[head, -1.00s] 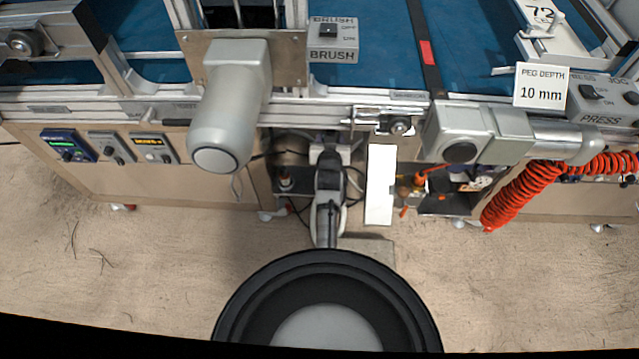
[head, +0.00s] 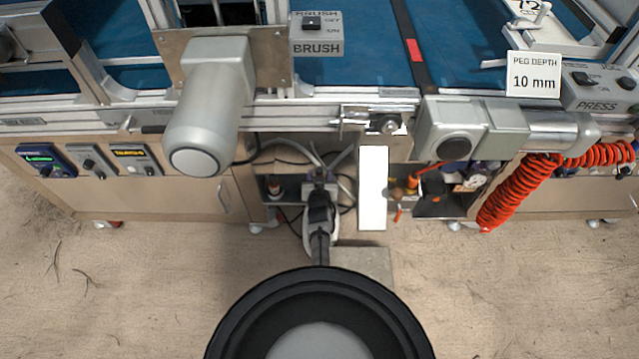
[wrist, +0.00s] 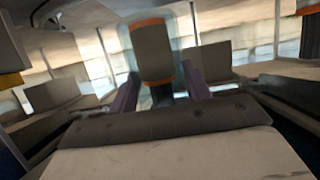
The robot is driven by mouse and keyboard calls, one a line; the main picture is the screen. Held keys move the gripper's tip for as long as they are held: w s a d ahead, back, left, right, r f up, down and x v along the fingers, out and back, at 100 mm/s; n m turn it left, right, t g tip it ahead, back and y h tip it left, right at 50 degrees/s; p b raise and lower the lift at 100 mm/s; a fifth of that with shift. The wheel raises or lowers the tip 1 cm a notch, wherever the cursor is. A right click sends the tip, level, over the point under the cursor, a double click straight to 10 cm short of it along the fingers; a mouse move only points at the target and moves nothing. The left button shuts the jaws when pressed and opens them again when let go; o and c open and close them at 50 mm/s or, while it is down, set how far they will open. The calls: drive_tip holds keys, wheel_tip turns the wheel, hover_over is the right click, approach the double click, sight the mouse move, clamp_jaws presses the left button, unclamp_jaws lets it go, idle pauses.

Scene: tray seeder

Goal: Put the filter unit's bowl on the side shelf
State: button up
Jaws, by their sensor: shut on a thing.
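In the wrist view, the filter bowl (wrist: 153,50) is a clear cylinder around a grey-brown core with orange bands near both ends. My gripper (wrist: 161,75) is shut on it, one finger on each side. In the head view my arm reaches into the dark bay under the machine; the gripper's tips and the bowl cannot be made out there. A white flat panel (head: 372,190) stands out right of the arm. I cannot tell whether it is the side shelf.
A compartment (head: 437,200) with a gauge and orange-capped items lies right of the white panel. A coiled orange hose (head: 515,195) hangs further right. A grey motor (head: 205,115) overhangs at left. Cables show in the bay. A grey block (head: 365,262) lies on the floor.

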drive_tip(key=shift+f+b, duration=0.65)
drive_tip(key=shift+f, duration=0.8)
drive_tip(key=shift+f, duration=0.1)
drive_tip(key=o, duration=1)
drive_tip(key=shift+s+r+p, duration=0.25)
drive_tip(key=shift+r+p, duration=0.05)
drive_tip(key=shift+p+v, duration=3.25)
drive_tip(key=shift+v, duration=2.45)
drive_tip(key=shift+f, duration=0.1)
